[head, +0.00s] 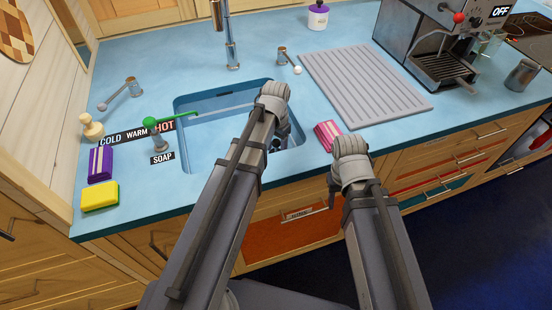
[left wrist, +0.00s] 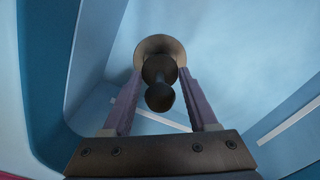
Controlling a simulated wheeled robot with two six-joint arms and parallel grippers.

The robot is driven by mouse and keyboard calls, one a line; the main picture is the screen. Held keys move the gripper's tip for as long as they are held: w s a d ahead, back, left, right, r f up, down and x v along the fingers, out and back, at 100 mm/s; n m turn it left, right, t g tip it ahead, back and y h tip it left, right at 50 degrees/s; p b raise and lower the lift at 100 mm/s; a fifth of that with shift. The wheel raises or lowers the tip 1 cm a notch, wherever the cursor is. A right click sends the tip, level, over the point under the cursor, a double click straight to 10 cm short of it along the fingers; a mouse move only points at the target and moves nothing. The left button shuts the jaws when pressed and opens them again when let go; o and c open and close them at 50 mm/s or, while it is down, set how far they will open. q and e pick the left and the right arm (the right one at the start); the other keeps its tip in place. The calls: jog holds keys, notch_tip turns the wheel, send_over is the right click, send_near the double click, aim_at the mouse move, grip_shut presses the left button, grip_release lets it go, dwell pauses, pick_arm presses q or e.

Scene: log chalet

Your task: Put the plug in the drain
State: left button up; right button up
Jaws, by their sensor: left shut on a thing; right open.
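The plug (left wrist: 160,97) is dark, with a round knob and a disc. It sits between the two fingers of my left gripper (left wrist: 161,100) in the left wrist view. The drain (left wrist: 148,46) is a brownish metal ring at the basin bottom, behind the plug; the plug's disc overlaps its lower part. I cannot tell whether the disc touches the ring. In the head view my left gripper (head: 284,136) reaches down into the blue sink (head: 205,145), and my arm hides the plug and drain. My right gripper (head: 333,195) is open and empty at the counter's front edge.
A faucet (head: 232,50) stands behind the sink, and a green lever (head: 165,120) at its left. A pink sponge (head: 327,134) lies near my right gripper. A ribbed drainboard (head: 362,88) and coffee machine (head: 435,40) stand right. Purple (head: 100,164) and yellow (head: 100,196) sponges lie left.

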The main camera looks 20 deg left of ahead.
aim_at(276, 140)
pick_arm(q)
jog(key=shift+f+b, duration=1.8)
jog(key=shift+b, duration=0.05)
jog(key=shift+f, duration=0.1)
jog(key=shift+f, duration=0.15)
jog(key=o, duration=1.4)
jog(key=shift+c, duration=0.2)
notch_tip(276, 140, up, 12)
jog(key=p, duration=1.2)
jog(key=shift+r, duration=0.25)
jog(key=shift+r, duration=0.1)
